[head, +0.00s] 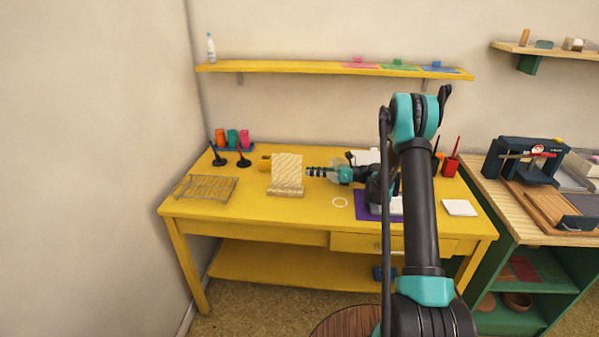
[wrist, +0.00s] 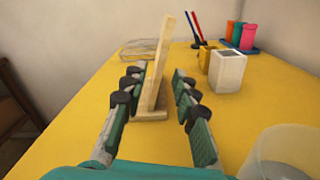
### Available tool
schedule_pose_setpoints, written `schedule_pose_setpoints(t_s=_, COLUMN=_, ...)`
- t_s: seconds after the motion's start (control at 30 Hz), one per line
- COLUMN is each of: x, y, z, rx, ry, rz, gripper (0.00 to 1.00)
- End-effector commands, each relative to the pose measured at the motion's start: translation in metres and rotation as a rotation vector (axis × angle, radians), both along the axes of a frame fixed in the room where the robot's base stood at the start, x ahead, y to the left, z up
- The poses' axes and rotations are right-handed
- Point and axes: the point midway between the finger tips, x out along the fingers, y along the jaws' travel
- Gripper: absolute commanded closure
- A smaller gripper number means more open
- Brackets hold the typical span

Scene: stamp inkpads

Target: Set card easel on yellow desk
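The card easel (head: 287,168) is a pale wooden stand with an upright slanted panel and a small ledge at its foot. It stands on the yellow desk (head: 300,211), left of the middle. My gripper (head: 310,172) reaches in from the right at its side. In the wrist view, the easel (wrist: 154,78) shows edge-on between the two fingers of my gripper (wrist: 158,78). The fingers are apart, with a clear gap on the right; I cannot tell whether the left finger touches the panel. The easel's foot rests on the desk (wrist: 85,135).
A wire rack (head: 207,187) lies left of the easel. The front left desk area is clear.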

Motion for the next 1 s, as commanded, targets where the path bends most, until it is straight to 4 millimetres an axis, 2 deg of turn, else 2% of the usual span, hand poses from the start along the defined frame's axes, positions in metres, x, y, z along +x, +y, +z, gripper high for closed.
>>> schedule_pose_setpoints(t_s=0.1, x=0.000, y=-0.019, z=0.000, rx=0.000, ry=0.000, rz=-0.002, gripper=0.71)
schedule_pose_setpoints(t_s=0.23, x=-0.001, y=-0.030, z=0.000, rx=0.000, ry=0.000, rz=-0.001, gripper=0.71)
schedule_pose_setpoints(t_s=0.57, x=-0.008, y=-0.032, z=0.007, rx=-0.049, ry=-0.050, rz=-0.008, gripper=0.71)
schedule_pose_setpoints(t_s=0.77, x=-0.031, y=-0.028, z=0.023, rx=-0.211, ry=-0.219, rz=-0.018, gripper=0.71)
schedule_pose_setpoints(t_s=1.0, x=-0.071, y=-0.033, z=0.035, rx=-0.431, ry=-0.455, rz=0.011, gripper=0.71)
